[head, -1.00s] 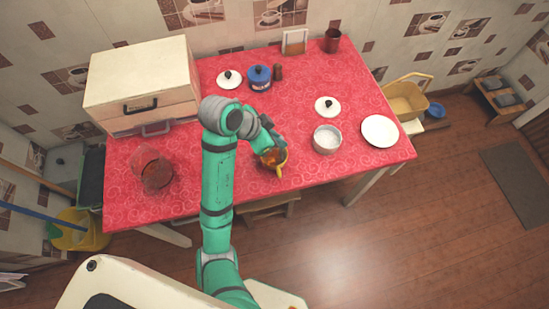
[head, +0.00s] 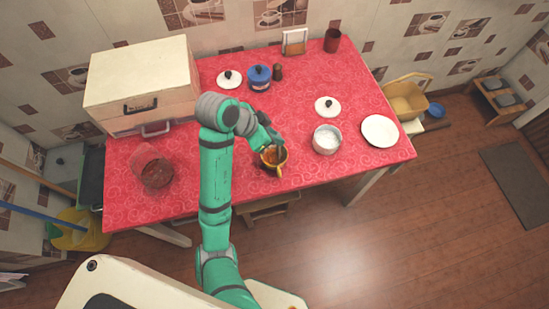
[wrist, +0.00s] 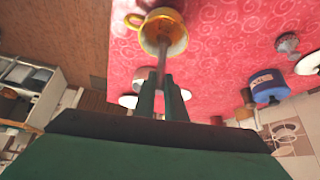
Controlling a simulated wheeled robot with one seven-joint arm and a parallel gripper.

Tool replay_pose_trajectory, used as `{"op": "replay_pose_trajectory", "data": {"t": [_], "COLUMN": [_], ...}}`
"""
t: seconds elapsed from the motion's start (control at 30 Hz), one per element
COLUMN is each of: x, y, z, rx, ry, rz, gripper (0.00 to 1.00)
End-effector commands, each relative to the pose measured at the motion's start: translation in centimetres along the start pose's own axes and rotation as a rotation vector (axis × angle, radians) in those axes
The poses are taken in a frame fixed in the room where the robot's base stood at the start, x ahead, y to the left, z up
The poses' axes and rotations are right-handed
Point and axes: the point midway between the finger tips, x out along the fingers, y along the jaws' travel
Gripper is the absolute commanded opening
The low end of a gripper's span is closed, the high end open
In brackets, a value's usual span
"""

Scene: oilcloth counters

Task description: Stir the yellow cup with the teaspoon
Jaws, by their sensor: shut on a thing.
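The yellow cup (head: 279,166) stands upright near the front edge of the red table, with brown liquid showing in it. In the wrist view the yellow cup (wrist: 150,38) is at the top, its handle to the left. My gripper (wrist: 161,84) is shut on the teaspoon (wrist: 168,66), whose shaft runs from the fingertips toward the cup. The spoon's far end reaches into the cup's mouth in the wrist view. In the head view my gripper (head: 279,146) is just above and behind the cup, and the spoon is hard to make out.
A bowl of white contents (head: 326,140) stands right of the cup, with a white plate (head: 380,131) and a white lid (head: 327,106) nearby. A blue pot (head: 259,77) is further back. A reddish see-through container (head: 152,168) stands at left. The table's front edge is close to the cup.

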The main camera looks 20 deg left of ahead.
Motion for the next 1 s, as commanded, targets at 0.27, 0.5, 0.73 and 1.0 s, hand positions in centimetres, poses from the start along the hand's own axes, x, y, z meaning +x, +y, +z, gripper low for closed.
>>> {"op": "replay_pose_trajectory", "data": {"t": [0.27, 0.5, 0.73, 1.0], "x": [-0.1, -0.1, -1.0, -2.4], "y": [-0.1, -0.1, -0.1, -0.2], "z": [0.1, 0.1, -0.5, -1.3], "rx": [0.001, 0.001, 0.003, 0.003], "ry": [0.000, 0.000, 0.000, -0.001], "rz": [0.000, 0.000, -0.002, -0.003], "gripper": [0.00, 0.00, 0.00, 0.00]}}
